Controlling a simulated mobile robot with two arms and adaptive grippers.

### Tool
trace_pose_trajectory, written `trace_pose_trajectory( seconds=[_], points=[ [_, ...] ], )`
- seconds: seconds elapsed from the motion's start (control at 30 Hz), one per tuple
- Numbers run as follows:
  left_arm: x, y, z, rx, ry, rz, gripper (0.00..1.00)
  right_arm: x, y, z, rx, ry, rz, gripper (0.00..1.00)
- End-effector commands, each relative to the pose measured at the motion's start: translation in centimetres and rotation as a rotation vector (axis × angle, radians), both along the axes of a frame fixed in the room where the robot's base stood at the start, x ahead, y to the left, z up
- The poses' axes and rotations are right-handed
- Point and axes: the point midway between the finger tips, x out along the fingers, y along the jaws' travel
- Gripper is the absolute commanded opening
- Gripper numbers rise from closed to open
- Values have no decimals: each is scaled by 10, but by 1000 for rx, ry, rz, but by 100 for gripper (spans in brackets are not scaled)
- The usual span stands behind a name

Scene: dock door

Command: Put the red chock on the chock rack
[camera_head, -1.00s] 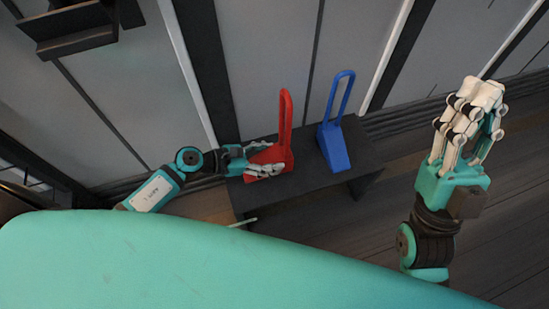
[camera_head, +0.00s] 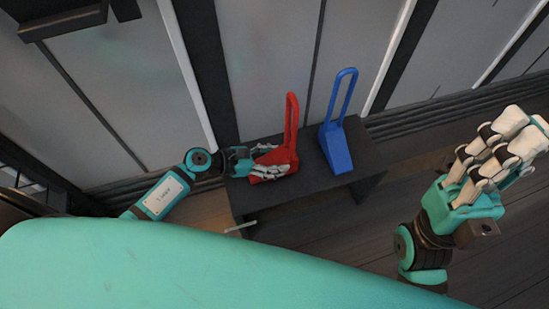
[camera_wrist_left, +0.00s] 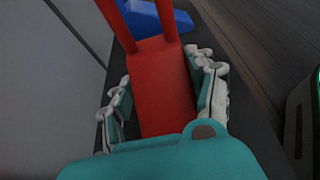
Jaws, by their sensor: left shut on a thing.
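The red chock (camera_head: 291,124), a wedge with a tall loop handle, is at the left part of a dark bench (camera_head: 300,193). My left gripper (camera_head: 272,163) is shut on its lower wedge part. In the left wrist view the red chock (camera_wrist_left: 162,85) stands between the white-tipped fingers (camera_wrist_left: 163,100). I cannot tell whether its base touches the bench. My right gripper (camera_head: 520,140) is empty, its fingers extended and apart, right of the bench. A dark bracket-like shelf (camera_head: 62,22) on the wall at upper left may be the chock rack; it is cut off.
A blue chock (camera_head: 336,150) stands on the bench just right of the red one; it also shows in the left wrist view (camera_wrist_left: 182,22). Grey panels with dark posts rise behind the bench. The plank floor (camera_head: 345,240) in front is clear.

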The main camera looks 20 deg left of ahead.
Motion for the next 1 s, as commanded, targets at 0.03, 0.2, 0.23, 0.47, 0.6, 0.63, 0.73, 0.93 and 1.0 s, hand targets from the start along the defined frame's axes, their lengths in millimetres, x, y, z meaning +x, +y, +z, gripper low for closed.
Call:
trace_pose_trajectory(
  seconds=[0.03, 0.2, 0.23, 0.47, 0.6, 0.63, 0.73, 0.93, 1.0],
  points=[
    [1, 0, -1, -2, -4, 0, 0, 0, 0, -3, 0, 0, 0, 0],
    [0, 0, -2, 0, 0, 0, 73, 0, 0, -3, 0, 1, 0, 0],
    [0, 0, -2, 0, 0, 0, 77, 0, 0, -3, 0, 1, 0, 0],
    [0, 0, -2, 0, 0, 0, 80, 0, 0, -2, -1, 2, 0, 0],
    [0, 0, 3, 0, 0, 0, 80, 0, 0, 2, -1, 2, 0, 0],
    [-1, 2, 3, 1, 1, 0, 80, 0, 0, 3, -1, 2, 0, 0],
    [-9, 14, 8, 5, 0, 0, 80, 0, 0, 7, 0, 1, 0, 0],
    [-33, 47, 25, 4, 4, -1, 80, 4, 1, 17, -7, 20, -2, 0],
    [-40, 58, 31, 4, 3, -1, 80, 19, 4, 14, -32, 99, -7, 0]
  ],
)
